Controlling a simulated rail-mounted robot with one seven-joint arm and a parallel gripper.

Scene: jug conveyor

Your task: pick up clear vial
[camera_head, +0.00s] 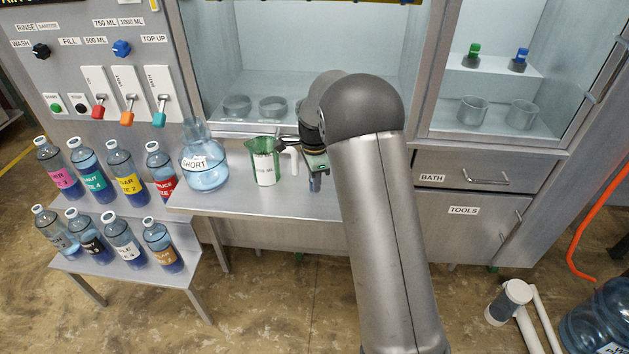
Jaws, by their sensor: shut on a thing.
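My gripper (315,170) points down over the metal counter (240,203), just right of the measuring jug with its green content and white label (265,163). It is shut on a small, clear, bluish vial (315,184), of which only the lower part shows below the fingers. The arm and the gripper body hide the rest of it. I cannot tell whether the vial still touches the counter.
A round flask labelled SHORT (205,171) stands left of the jug. Several labelled bottles (128,172) fill two steps at the left. Drawers marked BATH (465,177) and TOOLS (465,212) are at the right. A large blue water bottle (603,318) lies at lower right.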

